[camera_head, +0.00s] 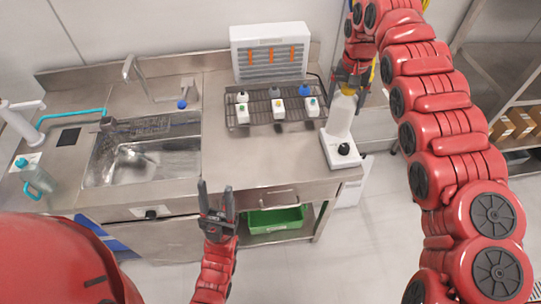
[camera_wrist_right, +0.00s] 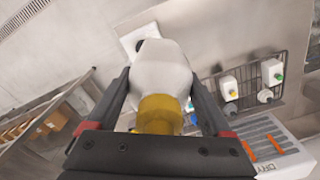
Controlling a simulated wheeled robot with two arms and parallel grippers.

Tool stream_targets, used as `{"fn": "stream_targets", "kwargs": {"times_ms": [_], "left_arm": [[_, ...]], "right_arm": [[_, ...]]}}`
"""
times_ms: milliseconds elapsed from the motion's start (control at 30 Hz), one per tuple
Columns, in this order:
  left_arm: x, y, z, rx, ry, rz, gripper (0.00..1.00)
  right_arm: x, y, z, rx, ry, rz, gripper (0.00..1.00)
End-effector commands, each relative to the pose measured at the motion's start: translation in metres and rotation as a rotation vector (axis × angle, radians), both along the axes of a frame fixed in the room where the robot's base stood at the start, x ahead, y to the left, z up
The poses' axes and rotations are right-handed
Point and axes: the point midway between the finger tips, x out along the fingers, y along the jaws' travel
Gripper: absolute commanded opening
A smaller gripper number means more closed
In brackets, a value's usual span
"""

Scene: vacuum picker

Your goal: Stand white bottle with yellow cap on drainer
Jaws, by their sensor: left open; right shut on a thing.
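The white bottle (camera_head: 341,117) with a yellow cap (camera_wrist_right: 160,108) is upright over a white device with a black knob (camera_head: 340,154); I cannot tell whether it touches the device. My right gripper (camera_head: 350,80) is shut on the bottle near its cap; in the right wrist view the bottle (camera_wrist_right: 163,68) sits between the fingers (camera_wrist_right: 165,85). The drainer, a dark wire rack (camera_head: 258,116), is on the counter left of the bottle, and also shows in the right wrist view (camera_wrist_right: 246,77). My left gripper (camera_head: 217,198) is open and empty in front of the counter.
Several small bottles with coloured caps (camera_head: 278,108) occupy the drainer. A white box with orange strips (camera_head: 270,55) stands behind it. The sink (camera_head: 145,160) and faucet (camera_head: 135,70) are further left. Bare counter (camera_head: 255,155) lies in front of the drainer.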

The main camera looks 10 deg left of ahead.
Motion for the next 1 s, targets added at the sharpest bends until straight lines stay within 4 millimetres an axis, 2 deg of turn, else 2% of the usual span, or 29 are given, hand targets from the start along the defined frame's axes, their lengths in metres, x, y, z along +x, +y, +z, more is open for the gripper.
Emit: {"fn": "stream_targets", "kwargs": {"times_ms": [33, 100, 267, 500, 733, 1000], "left_arm": [[0.0, 0.0, 0.006, 0.0, 0.0, 0.0, 0.5], [0.0, 0.0, 0.01, 0.0, 0.0, 0.0, 0.5], [0.0, 0.0, 0.017, 0.0, 0.0, 0.0, 0.5], [0.0, 0.0, 0.035, 0.0, 0.0, 0.0, 0.5], [0.0, 0.0, 0.039, 0.0, 0.0, 0.0, 0.5], [0.0, 0.0, 0.054, 0.0, 0.0, 0.0, 0.5]], "right_arm": [[0.001, 0.014, 0.003, 0.004, -0.001, -0.021, 0.0], [0.002, 0.026, 0.001, 0.002, 0.003, -0.066, 0.0], [0.004, 0.05, 0.001, 0.0, -0.001, -0.162, 0.0], [-0.002, 0.088, -0.012, -0.003, 0.004, -0.36, 0.0], [-0.006, 0.102, -0.024, 0.002, -0.002, -0.451, 0.0], [-0.023, 0.123, -0.044, 0.0, 0.0, -0.608, 0.0]]}}
